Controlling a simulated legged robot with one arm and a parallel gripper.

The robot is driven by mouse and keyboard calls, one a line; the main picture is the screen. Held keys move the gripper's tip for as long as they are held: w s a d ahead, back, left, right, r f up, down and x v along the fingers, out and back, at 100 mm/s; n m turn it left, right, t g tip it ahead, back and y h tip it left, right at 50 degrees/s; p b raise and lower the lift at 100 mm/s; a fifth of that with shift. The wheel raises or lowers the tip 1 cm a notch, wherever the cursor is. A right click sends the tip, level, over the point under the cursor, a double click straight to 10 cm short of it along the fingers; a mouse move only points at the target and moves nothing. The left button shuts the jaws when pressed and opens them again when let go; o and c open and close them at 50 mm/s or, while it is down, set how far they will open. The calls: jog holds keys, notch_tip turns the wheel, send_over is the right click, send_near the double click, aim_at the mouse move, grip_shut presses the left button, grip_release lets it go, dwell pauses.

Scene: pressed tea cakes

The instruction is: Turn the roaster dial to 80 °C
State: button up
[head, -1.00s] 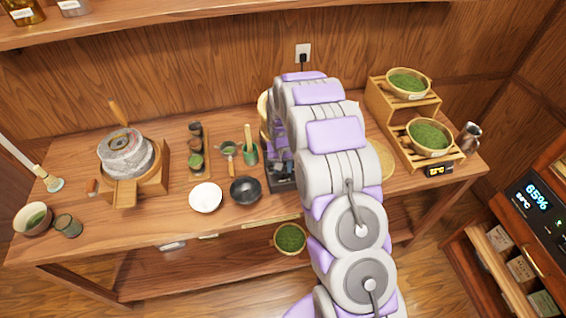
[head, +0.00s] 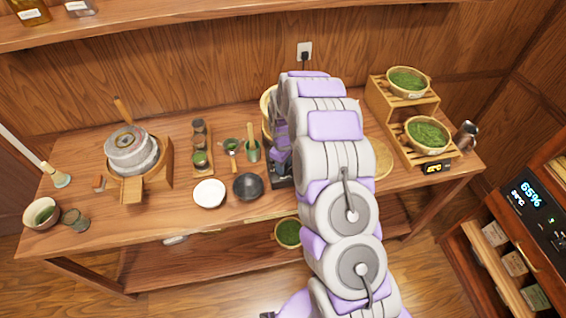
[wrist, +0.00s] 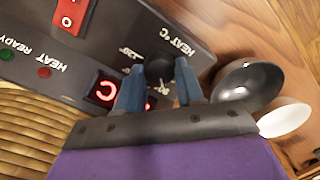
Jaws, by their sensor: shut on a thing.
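In the wrist view, the roaster's dark control panel (wrist: 205,52) carries the words HEAT °C. The black roaster dial (wrist: 159,67) sits between the two blue fingers of my gripper (wrist: 160,84), which is shut on it. Marks stand around the dial, one reading about 120°. Its pointer and exact setting are hard to read. A red-lit display (wrist: 106,89) ending in C is partly hidden by a finger.
A black bowl (head: 248,187) and a white bowl (head: 209,193) stand left of the roaster. A stone mill (head: 132,152) is farther left on the table. A wooden tiered stand (head: 385,112) with bowls of green leaves is right of my arm.

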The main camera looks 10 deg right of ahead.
jog(key=n, duration=0.4)
jog(key=shift+s+f+n, duration=0.15)
jog(key=shift+s+n, duration=0.05)
jog(key=shift+n, duration=0.1)
jog(key=shift+d+n, duration=0.1)
jog(key=shift+n, duration=1.9)
jog(key=shift+w, duration=0.1)
jog(key=o, duration=0.8)
jog(key=shift+c, duration=0.2)
jog(key=shift+w+r, duration=0.1)
jog(key=shift+r, duration=0.1)
notch_tip(320, 180, up, 17)
jog(key=p, duration=0.1)
